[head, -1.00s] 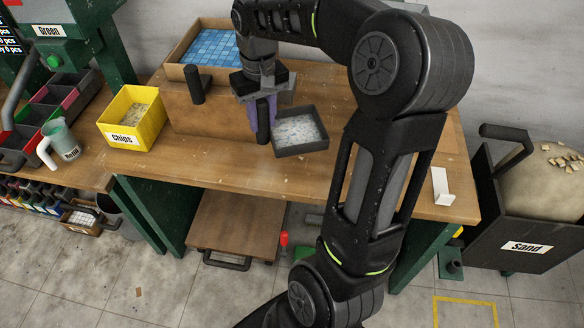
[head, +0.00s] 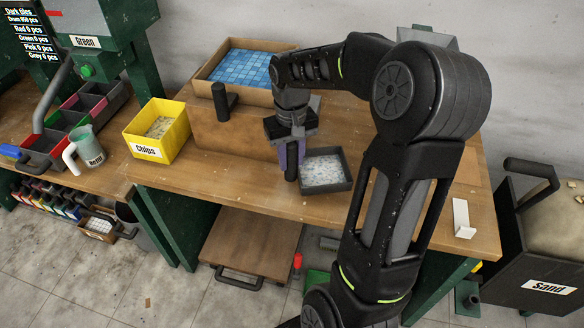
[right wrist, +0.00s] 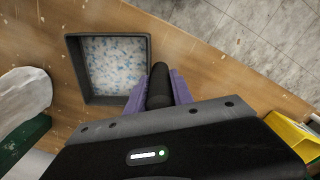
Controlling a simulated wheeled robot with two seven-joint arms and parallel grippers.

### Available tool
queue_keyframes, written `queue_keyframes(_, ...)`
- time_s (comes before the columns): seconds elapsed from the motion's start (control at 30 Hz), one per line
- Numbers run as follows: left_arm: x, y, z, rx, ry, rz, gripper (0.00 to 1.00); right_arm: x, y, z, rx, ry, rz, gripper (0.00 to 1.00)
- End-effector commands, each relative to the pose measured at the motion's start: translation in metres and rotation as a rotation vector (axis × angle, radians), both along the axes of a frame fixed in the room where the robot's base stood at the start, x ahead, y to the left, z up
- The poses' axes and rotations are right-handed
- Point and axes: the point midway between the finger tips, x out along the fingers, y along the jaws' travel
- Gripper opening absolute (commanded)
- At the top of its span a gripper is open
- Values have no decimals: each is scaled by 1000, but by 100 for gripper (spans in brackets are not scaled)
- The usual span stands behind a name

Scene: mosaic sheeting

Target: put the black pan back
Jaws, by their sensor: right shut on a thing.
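The black pan (head: 346,184) is a square dark tray filled with pale white and blue chips. It is level over the workbench, right of the brown wooden block. My right gripper (head: 291,160) is shut on the pan's black handle. The right wrist view also shows the pan (right wrist: 148,66) and the purple fingers (right wrist: 158,88) on both sides of the handle. I cannot tell whether the pan touches the bench top. My left gripper is not in view.
A tray of blue tiles (head: 207,71) sits behind, with a dark upright handle (head: 222,103) in front. A white block (head: 462,219) lies at the right. Bare bench top (head: 225,185) lies in front of the wooden block.

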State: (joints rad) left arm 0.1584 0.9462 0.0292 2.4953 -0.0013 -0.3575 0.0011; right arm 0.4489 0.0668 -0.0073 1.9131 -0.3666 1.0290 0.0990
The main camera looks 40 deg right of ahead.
Motion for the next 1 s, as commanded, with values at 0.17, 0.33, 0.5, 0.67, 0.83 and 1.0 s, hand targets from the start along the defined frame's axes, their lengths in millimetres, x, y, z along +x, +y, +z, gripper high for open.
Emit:
queue_keyframes(0.17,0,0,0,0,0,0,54,0,0,0,0,-1,0,0)
queue_keyframes(0.33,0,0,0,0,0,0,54,-1,0,-15,1,3,1,0)
queue_keyframes(0.5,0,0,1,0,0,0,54,0,0,-35,0,1,1,0)
queue_keyframes(0.67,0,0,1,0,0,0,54,0,0,-37,0,0,1,0)
queue_keyframes(0.83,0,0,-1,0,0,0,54,0,0,-39,0,0,1,0)
queue_keyframes(1.0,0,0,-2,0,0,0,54,0,0,-40,0,1,1,35)
